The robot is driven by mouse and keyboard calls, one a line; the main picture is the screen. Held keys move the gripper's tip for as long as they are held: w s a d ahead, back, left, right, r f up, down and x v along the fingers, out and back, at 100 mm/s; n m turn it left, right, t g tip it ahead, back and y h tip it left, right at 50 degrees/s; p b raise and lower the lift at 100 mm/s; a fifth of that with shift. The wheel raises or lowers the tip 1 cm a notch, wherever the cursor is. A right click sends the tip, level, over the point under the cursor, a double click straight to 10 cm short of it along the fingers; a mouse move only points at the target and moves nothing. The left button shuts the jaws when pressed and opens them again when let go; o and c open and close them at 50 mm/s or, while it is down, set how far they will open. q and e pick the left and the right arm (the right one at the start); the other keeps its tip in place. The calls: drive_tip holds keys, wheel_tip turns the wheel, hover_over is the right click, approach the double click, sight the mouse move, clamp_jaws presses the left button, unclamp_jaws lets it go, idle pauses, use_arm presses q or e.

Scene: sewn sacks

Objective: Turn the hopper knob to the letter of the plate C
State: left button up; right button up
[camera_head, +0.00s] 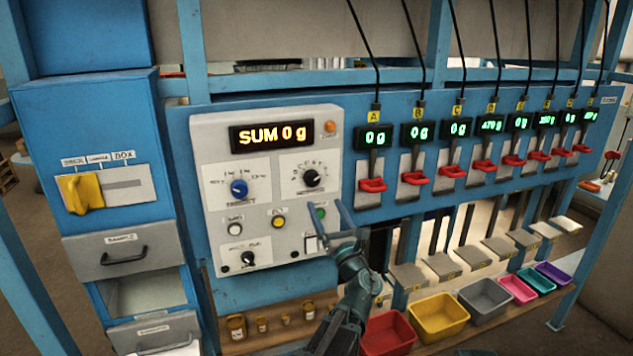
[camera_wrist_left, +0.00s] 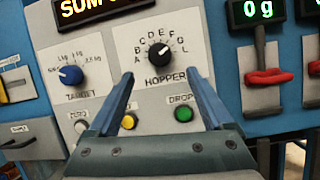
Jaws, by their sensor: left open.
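The hopper knob (camera_head: 311,178) is a round black dial on the grey control panel, in a ring of letters on a white card. In the left wrist view the knob (camera_wrist_left: 162,52) sits ahead, between and beyond my fingertips. Its pointer's exact letter is too small to tell. My left gripper (camera_wrist_left: 161,95) is open and empty, its blue fingers apart and not around the knob. In the head view the left gripper (camera_head: 332,222) is in front of the panel's lower right. A yellow plate C (camera_head: 458,111) is above the third small display. My right gripper is not in view.
The panel also has a blue target knob (camera_head: 239,188), a yellow button (camera_head: 278,221), a green drop button (camera_wrist_left: 183,114) and a SUM display (camera_head: 271,135) reading 0 g. Red levers (camera_head: 373,185) line the rail at right. Coloured bins (camera_head: 438,315) stand below.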

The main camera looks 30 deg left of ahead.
sight(314, 181)
use_arm(q)
drive_tip(key=p+x, duration=0.2)
drive_tip(key=x, duration=0.6)
drive_tip(key=shift+w+a+r+p, duration=0.1)
drive_tip(key=shift+a+p, duration=0.05)
drive_tip(key=shift+p, duration=0.15)
clamp_jaws()
